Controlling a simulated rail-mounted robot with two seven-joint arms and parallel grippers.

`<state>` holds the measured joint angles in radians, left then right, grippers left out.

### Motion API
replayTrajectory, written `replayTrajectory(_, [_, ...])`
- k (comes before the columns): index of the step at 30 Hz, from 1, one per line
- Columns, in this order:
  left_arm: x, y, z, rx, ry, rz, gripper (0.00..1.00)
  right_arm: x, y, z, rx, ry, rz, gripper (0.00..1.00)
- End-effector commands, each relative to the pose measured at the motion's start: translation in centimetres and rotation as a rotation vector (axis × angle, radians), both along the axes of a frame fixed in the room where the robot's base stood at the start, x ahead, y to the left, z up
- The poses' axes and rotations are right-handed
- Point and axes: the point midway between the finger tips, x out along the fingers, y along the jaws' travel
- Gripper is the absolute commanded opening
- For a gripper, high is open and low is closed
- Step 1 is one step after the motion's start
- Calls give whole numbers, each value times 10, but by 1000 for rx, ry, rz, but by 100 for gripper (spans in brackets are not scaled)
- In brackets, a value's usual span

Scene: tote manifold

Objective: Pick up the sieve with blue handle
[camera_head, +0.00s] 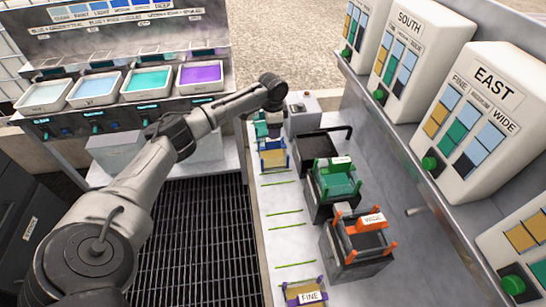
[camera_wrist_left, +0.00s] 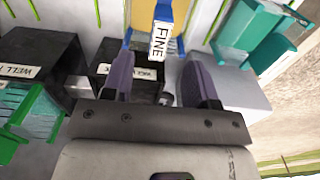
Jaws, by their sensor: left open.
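The sieve with the blue handle (camera_head: 272,157) lies on the pale counter strip in the head view, with a yellowish mesh. In the left wrist view its blue handle (camera_wrist_left: 164,12) carries a white FINE label (camera_wrist_left: 162,40). My left gripper (camera_head: 275,128) is above the far end of the strip, beside this sieve. In the left wrist view my left gripper (camera_wrist_left: 160,88) is open, with its two purple fingers either side of the label's line and nothing visibly clamped. My right gripper is not in view.
A teal sieve (camera_wrist_left: 250,35) is close by. A black box (camera_head: 318,150), a green sieve (camera_head: 335,180), an orange WIDE sieve (camera_head: 362,235) and a grey box (camera_head: 302,112) stand alongside. A purple FINE sieve (camera_head: 304,292) lies at the near end; the strip between is clear.

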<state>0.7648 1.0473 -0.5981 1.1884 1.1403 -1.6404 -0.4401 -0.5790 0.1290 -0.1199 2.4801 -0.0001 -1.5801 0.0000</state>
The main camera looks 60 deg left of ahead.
Motion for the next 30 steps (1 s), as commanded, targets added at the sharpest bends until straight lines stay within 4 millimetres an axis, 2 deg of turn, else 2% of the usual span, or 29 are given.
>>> replayTrajectory(3, [0, 0, -10, 0, 1, 0, 53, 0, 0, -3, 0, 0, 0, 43])
replayTrajectory(11, [0, 0, -19, 1, 2, 0, 53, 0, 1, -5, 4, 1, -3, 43])
replayTrajectory(22, [0, -1, -63, 0, 2, 0, 53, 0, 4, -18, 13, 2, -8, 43])
replayTrajectory(30, [0, -1, -66, 1, 0, 0, 53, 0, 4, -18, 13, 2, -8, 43])
